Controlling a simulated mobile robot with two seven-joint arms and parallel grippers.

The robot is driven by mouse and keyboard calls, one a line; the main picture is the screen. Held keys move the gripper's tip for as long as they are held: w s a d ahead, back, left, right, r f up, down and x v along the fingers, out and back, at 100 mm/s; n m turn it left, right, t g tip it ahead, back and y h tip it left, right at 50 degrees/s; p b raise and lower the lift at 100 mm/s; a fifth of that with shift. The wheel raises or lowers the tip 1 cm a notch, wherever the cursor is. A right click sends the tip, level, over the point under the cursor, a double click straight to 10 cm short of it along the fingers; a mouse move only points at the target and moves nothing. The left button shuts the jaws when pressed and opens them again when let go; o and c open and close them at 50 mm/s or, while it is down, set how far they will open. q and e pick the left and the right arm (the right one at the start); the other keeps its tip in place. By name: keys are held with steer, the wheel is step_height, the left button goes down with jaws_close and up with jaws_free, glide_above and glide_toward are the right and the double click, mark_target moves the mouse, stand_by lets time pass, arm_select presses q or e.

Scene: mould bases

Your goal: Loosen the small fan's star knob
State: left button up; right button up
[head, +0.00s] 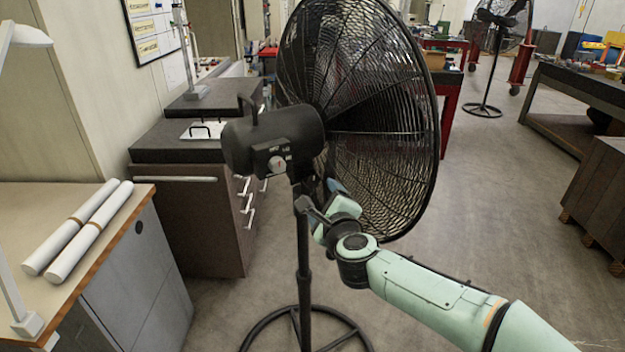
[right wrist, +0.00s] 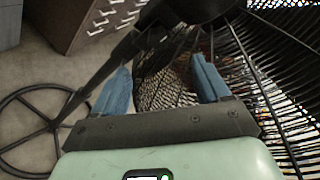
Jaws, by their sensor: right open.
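A black pedestal fan (head: 304,240) stands close in the head view, its caged head turned away to the right. A grey dial (head: 277,163) shows on its motor housing, and a dark joint with a short lever (head: 308,207) sits at the top of its pole. I cannot make out a star shape on it. My right gripper (head: 334,187) is just right of the pole, by the cage. In the right wrist view the right gripper (right wrist: 162,85) is open, its blue fingers apart. The pole (right wrist: 108,72) runs past its left finger; the cage lies behind the fingers.
Another black fan (head: 485,105) stands far off at the upper right. A bench with two white rolls (head: 78,230) is at left, a dark cabinet (head: 190,205) behind it. A dark workbench (head: 570,105) stands at right. The floor right of the near fan is clear.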

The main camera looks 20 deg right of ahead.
mark_target(312, 181)
steer(key=p+x, duration=0.2)
steer(key=x, duration=0.9)
steer(key=shift+p, duration=0.4)
steer(key=shift+w+f, duration=0.3)
steer(key=shift+w, duration=0.3)
arm_select(q)
steer(key=w+r, duration=0.1)
steer(key=r, duration=0.1)
steer(key=w+r, duration=0.1)
steer(key=r, duration=0.1)
steer(key=shift+w, duration=0.3)
arm_select(e)
steer(key=shift+s, duration=0.1)
steer(key=c, duration=1.1)
